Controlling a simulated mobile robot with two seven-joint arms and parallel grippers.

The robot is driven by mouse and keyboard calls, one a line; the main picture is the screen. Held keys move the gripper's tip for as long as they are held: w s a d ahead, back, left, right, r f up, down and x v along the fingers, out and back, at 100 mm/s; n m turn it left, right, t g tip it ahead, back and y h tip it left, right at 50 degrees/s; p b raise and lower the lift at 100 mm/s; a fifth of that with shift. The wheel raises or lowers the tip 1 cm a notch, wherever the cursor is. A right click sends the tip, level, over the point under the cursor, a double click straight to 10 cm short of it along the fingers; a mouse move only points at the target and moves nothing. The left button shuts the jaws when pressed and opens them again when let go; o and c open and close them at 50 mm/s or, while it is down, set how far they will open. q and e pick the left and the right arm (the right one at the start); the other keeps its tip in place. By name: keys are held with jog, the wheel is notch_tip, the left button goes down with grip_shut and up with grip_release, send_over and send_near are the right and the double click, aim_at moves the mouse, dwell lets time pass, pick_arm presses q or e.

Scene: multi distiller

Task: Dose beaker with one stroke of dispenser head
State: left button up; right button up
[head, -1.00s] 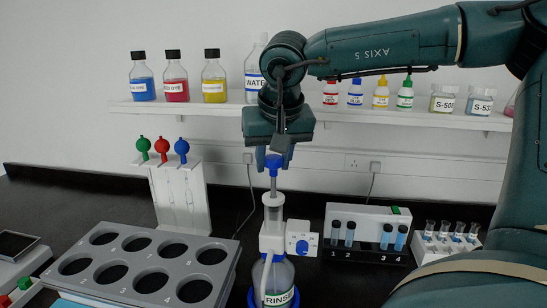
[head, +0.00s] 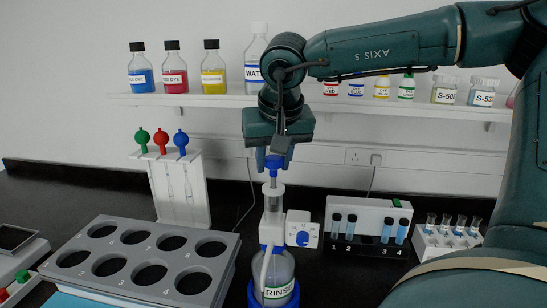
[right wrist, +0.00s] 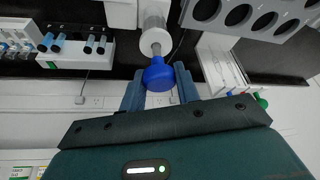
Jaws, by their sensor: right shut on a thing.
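A dispenser bottle labelled RINSE (head: 277,268) stands upright in the head view, with a white pump body, a clear cylinder (head: 273,197) and a side dial (head: 301,230). Its blue dispenser head (head: 274,163) sits on a short grey stem above the cylinder. My right gripper (head: 275,156) is above the bottle, pointing down, shut on the blue head. In the right wrist view the blue head (right wrist: 158,76) sits between the two fingers (right wrist: 159,88). My left gripper is out of view. I cannot make out a beaker.
A grey rack (head: 143,262) with several round holes is at the left. A pipette stand (head: 181,190) is behind it. Vial holders (head: 367,229) and (head: 446,243) stand right of the bottle. A shelf (head: 220,101) with several bottles runs along the wall. My right arm covers the right side.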

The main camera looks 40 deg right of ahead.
jog(key=shift+f+b, duration=0.9)
jog(key=shift+f, duration=0.3)
jog(key=o, duration=1.1)
jog(key=shift+c, duration=0.2)
jog(key=v, duration=1.3)
jog(key=shift+r, duration=0.15)
